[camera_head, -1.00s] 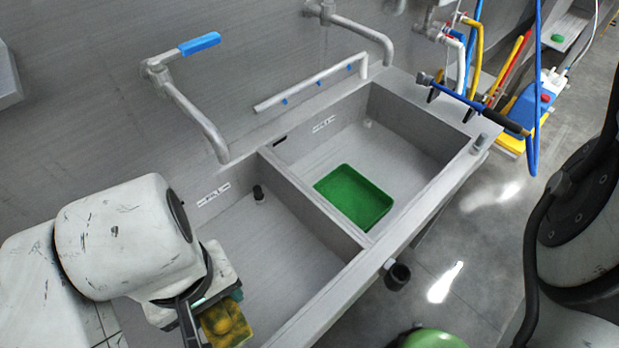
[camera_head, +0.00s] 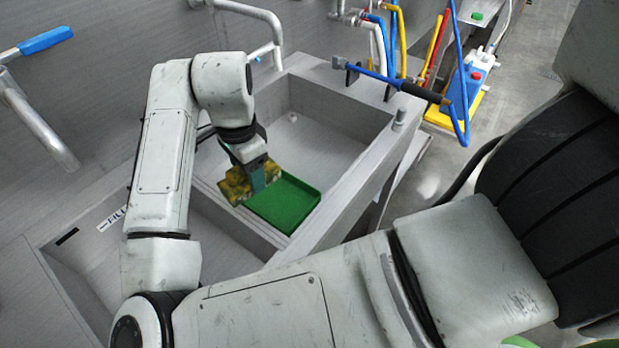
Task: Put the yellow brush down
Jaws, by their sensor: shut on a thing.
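The yellow brush (camera_head: 237,184) is a mottled yellow block at the end of my arm. My gripper (camera_head: 256,172) points down and is shut on the brush, with a teal part showing beside it. The brush is over the right basin, at the left edge of the green tray (camera_head: 285,206). I cannot tell whether the brush touches the tray or hangs above it. The gripper's fingers are mostly hidden by the brush and the wrist.
The left basin (camera_head: 79,261) carries a FILL label. A tap with a blue handle (camera_head: 45,41) is at upper left, another pipe tap (camera_head: 276,30) behind the right basin. A blue hose sprayer (camera_head: 420,92) crosses the right rim. The right basin's far side is clear.

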